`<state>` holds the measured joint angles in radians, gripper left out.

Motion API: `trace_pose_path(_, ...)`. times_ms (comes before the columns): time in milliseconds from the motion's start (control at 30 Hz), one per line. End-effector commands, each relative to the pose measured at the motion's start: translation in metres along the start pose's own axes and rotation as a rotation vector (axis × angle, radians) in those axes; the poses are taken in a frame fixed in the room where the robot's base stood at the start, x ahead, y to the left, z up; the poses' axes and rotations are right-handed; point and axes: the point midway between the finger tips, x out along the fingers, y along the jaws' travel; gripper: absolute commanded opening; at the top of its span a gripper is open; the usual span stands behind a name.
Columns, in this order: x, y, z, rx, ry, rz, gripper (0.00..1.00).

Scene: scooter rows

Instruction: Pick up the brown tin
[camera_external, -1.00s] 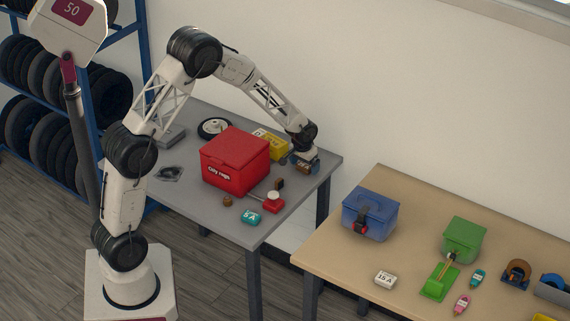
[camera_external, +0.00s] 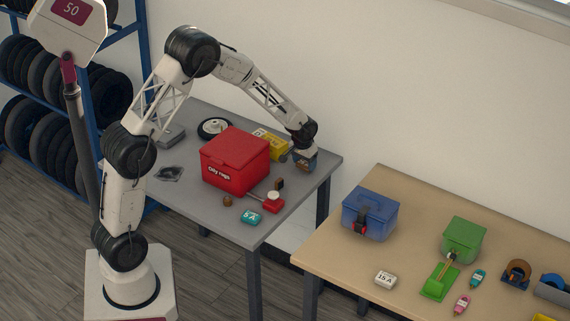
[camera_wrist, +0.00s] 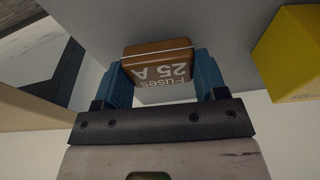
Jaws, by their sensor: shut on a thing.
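The brown tin (camera_wrist: 158,62), marked "Fuses 25 A", sits between the two blue fingers of my gripper (camera_wrist: 163,80) in the wrist view. The fingers are shut on its two sides. In the external view my gripper (camera_external: 304,161) is at the right back of the grey table, to the right of the red box. The tin is mostly hidden there, and I cannot tell if it touches the table top.
A red tool (camera_external: 272,203) and teal "5A" tin (camera_external: 250,217) lie in front. A wooden table (camera_external: 340,251) to the right holds blue and green boxes.

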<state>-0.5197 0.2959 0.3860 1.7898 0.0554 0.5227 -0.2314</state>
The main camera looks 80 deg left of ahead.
Motion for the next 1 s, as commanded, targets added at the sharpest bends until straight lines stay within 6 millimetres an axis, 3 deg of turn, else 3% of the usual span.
trace_pose_path(500, -0.071, 0.000, -0.011, 0.000, 0.002, 0.000, 0.42)
trace_pose_path(700, -0.085, 0.000, -0.013, 0.000, 0.000, 0.000, 0.42)
trace_pose_path(1000, -0.087, 0.000, -0.013, 0.000, 0.000, 0.000, 0.42)
